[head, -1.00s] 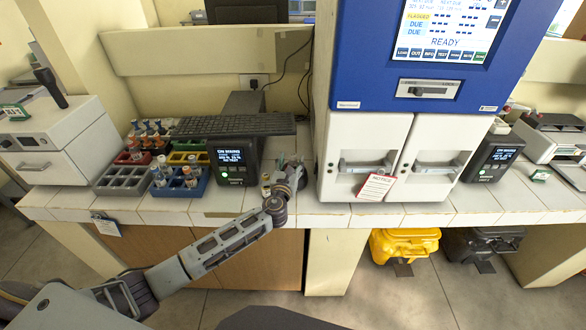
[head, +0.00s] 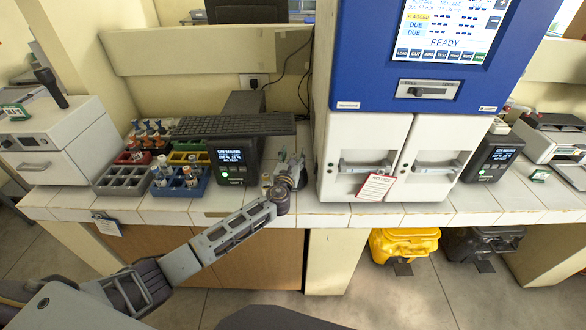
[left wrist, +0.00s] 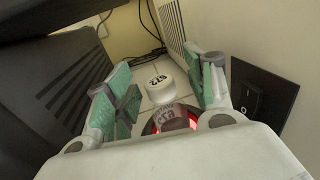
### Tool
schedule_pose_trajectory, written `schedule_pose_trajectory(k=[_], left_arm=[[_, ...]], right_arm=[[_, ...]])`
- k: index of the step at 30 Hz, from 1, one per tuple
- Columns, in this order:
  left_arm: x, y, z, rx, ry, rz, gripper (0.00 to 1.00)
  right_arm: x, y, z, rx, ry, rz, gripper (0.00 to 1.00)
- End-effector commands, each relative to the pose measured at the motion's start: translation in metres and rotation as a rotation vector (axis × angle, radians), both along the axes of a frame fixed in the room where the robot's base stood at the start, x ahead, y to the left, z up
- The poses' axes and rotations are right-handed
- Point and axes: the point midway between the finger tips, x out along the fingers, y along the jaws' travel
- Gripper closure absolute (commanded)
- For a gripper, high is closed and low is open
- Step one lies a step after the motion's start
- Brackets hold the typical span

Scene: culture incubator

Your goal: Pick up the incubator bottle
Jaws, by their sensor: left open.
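A bottle with a white numbered cap (left wrist: 159,87) shows in the left wrist view, between and beyond my fingers. Below the cap is a greyish printed part (left wrist: 173,118) with a red glow around it; the gripper housing hides what lies lower. My left gripper (head: 291,157) is open, with its green-padded fingers (left wrist: 168,68) apart on either side of the bottle and no visible contact. In the head view it is over the counter between the left display unit and the white cabinet. I cannot clearly make out the bottle there. My right gripper is not in view.
A black display unit (head: 234,160) and keyboard (head: 232,125) stand close left of my gripper. The white-doored cabinet (head: 365,148) stands close on its right. Tube racks (head: 124,181) stand farther left. The counter's front edge (head: 230,218) runs below my arm.

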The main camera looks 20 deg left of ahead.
Motion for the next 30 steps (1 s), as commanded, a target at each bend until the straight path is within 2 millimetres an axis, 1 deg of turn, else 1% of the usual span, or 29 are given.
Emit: schedule_pose_trajectory(k=[1, 2, 14, 24, 30], left_arm=[[-0.0001, 0.0, -0.0001, 0.0, 0.0, 0.0, 0.46], [-0.0001, 0.0001, -0.0001, 0.0, 0.0, 0.0, 0.49], [-0.0002, 0.0001, -0.0001, 0.0, 0.0, 0.0, 1.0], [0.0, 0.0001, 0.0013, 0.0, -0.001, 0.0, 1.0], [0.0002, 0.0001, 0.0088, -0.002, -0.002, 0.0, 1.0]], right_arm=[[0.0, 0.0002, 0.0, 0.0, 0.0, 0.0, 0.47], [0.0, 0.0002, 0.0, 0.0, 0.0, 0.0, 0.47], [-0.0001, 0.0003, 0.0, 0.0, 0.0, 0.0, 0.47], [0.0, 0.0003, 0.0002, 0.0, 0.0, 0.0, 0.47], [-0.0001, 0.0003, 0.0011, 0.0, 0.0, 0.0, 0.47]])
